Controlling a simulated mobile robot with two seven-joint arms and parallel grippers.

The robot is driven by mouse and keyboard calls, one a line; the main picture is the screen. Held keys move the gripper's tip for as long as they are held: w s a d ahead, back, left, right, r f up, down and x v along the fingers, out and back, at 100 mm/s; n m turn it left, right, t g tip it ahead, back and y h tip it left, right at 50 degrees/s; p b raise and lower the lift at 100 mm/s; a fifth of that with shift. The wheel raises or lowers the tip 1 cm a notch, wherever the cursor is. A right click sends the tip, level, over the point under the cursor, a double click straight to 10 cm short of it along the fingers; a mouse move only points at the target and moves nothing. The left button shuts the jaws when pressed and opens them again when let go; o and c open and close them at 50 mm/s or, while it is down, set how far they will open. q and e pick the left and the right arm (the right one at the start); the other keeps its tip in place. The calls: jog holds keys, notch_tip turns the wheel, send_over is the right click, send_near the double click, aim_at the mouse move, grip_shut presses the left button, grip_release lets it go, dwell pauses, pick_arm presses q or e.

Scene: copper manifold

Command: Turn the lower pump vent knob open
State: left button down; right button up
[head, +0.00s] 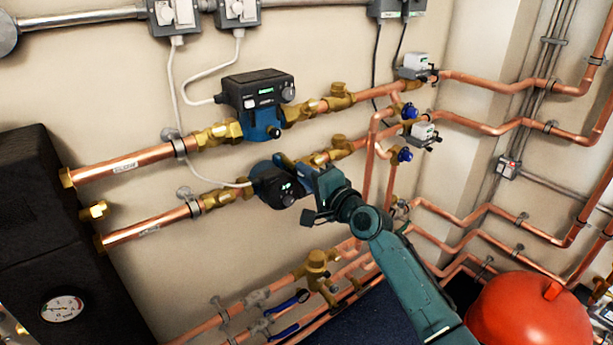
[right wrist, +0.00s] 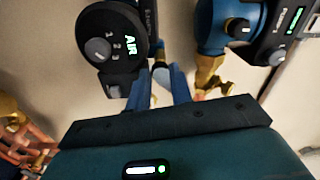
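The lower pump (head: 270,186) has a black round head with a grey dial and a lit display. A small grey vent knob (right wrist: 160,75) sits beside that head, between the two bluish fingers of my right gripper (right wrist: 160,84). In the head view my right gripper (head: 300,172) is against the lower pump's right side and hides the knob. My left gripper is not in view.
The upper pump (head: 258,104), blue with a black head, is just above. Copper pipes (head: 125,166) and brass valves run along the wall. A black box with a gauge (head: 62,308) stands left, and a red tank (head: 527,312) stands lower right.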

jog(key=o, duration=0.4)
jog(key=shift+o, duration=0.2)
jog(key=v, duration=1.3)
jog(key=shift+s+f, duration=0.1)
jog(key=s+d+f+n+g+h, duration=0.2)
jog(key=s+f+n, duration=0.4)
jog(key=s+f, duration=0.6)
jog(key=s+d+f+n+g+h, duration=0.2)
jog(key=s+f+n+h, duration=0.3)
jog(key=s+f, duration=0.8)
jog(key=shift+s+d+n, duration=0.25)
jog(key=shift+d+n, duration=0.15)
jog(key=shift+d, duration=0.5)
